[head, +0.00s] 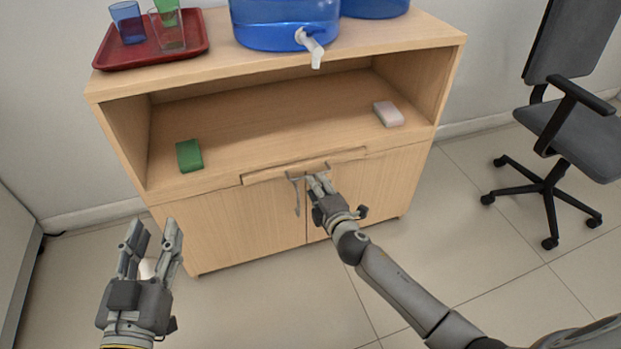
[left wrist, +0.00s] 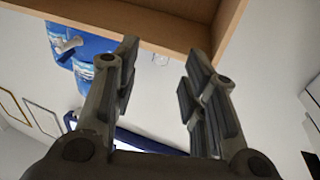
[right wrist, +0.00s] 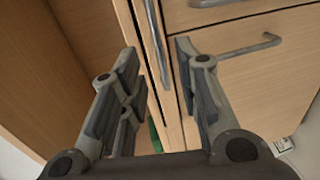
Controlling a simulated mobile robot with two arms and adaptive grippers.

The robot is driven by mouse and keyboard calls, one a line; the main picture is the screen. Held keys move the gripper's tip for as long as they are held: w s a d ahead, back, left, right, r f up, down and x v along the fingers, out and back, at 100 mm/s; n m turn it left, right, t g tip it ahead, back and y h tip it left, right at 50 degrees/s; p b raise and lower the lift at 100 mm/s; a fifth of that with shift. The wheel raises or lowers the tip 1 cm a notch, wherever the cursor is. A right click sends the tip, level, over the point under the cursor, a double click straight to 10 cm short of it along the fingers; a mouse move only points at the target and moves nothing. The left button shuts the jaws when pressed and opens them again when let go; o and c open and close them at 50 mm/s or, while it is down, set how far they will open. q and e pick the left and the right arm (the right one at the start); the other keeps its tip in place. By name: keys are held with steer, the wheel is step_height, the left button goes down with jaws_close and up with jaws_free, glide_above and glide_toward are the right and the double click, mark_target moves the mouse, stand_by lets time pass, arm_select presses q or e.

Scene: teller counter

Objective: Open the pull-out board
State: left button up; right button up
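The pull-out board (head: 262,176) is a thin wooden strip between the open shelf and the doors of the cabinet. Its front also shows in the right wrist view (right wrist: 137,32), with a grey bar handle (right wrist: 155,28) along it. My right gripper (head: 318,177) is at the middle of the board's front. In the right wrist view its fingers (right wrist: 157,52) are apart, with the handle seen between the tips; contact cannot be told. My left gripper (head: 158,232) is open and empty, in front of the cabinet's left side.
Door handles (right wrist: 235,48) project just below the board. A green block (head: 189,155) and a pale block (head: 389,114) lie on the shelf. A red tray (head: 110,59) with cups and blue water containers (head: 280,25) stand on top. An office chair (head: 565,130) is at right.

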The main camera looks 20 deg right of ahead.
arm_select(q)
step_height(320, 180, up, 9)
steer(key=s+t+h+b, duration=0.2)
steer(key=t, duration=0.3)
steer(key=shift+s+d+f+t, duration=0.15)
steer(key=shift+s+d+t, duration=0.15)
steer(key=shift+t, duration=0.1)
arm_select(e)
steer(key=shift+w+a+f, duration=0.1)
steer(key=shift+w+f, duration=0.1)
steer(key=shift+w, duration=0.85)
steer(key=shift+w+d+f, duration=0.1)
steer(key=shift+w+f, duration=0.1)
steer(key=shift+w, duration=0.8)
steer(key=shift+w+a+f, duration=0.1)
steer(key=shift+w+f, duration=0.1)
steer(key=shift+w, duration=0.85)
steer(key=shift+c, duration=0.2)
jaws_close()
